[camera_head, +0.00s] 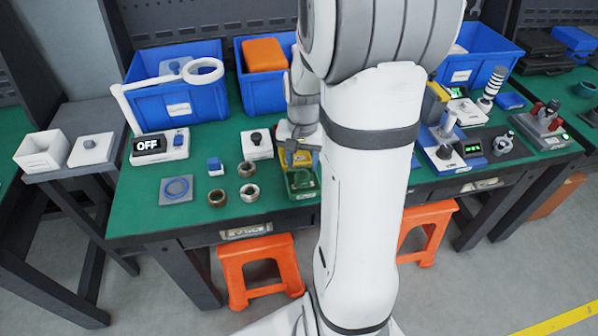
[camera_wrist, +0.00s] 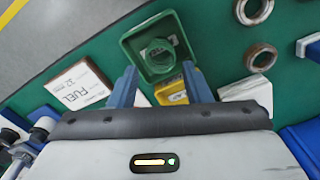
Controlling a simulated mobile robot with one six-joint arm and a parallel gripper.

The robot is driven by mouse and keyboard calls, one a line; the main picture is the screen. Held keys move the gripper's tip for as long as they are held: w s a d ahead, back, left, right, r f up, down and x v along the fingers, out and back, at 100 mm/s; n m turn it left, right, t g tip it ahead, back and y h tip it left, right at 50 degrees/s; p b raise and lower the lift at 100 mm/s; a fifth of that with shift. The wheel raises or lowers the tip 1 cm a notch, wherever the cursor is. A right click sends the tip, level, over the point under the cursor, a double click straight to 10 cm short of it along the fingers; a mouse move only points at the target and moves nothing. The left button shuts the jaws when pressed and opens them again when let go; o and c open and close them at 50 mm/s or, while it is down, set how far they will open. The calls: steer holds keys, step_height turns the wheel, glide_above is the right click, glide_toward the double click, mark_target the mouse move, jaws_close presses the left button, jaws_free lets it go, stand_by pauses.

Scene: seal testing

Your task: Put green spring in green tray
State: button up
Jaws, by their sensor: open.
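The green tray (camera_head: 314,188) is near the table's front edge, just left of my arm in the head view. In the wrist view, the green tray (camera_wrist: 185,35) is at the top centre. A round green piece with a hole, which looks like the green spring (camera_wrist: 157,53), sits inside it. My gripper (camera_wrist: 159,69) is open, with its blue fingers apart and nothing held between them. The fingertips appear near the tray's lower edge and apart from the green piece. In the head view, my gripper (camera_head: 298,150) is above the area just behind the tray.
A yellow tray (camera_wrist: 172,92) lies beside the green one, partly hidden by my gripper. A white FUEL box (camera_wrist: 80,86) is left in the wrist view. Brown rings (camera_head: 217,197) and a white knob device (camera_head: 257,146) are left in the head view. Blue bins (camera_head: 180,100) line the back.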

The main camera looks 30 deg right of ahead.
step_height(320, 180, up, 5)
steer(key=s+a+r+n+t, duration=0.1)
steer(key=s+a+r+n, duration=0.1)
steer(key=s+a, duration=0.4)
steer(key=s+a+r+n+t, duration=0.1)
steer(key=s+a+r+n, duration=0.2)
steer(key=s+a+n, duration=0.2)
steer(key=shift+s+a+r+n, duration=0.3)
steer(key=shift+s+a, duration=0.2)
steer(key=shift+a, duration=0.5)
steer(key=shift+r+t+p, duration=0.3)
steer(key=shift+r+p, duration=0.6)
steer(key=shift+p, duration=0.1)
steer(key=shift+s+f, duration=0.15)
steer(key=shift+f, duration=0.05)
steer(key=shift+c, duration=0.8)
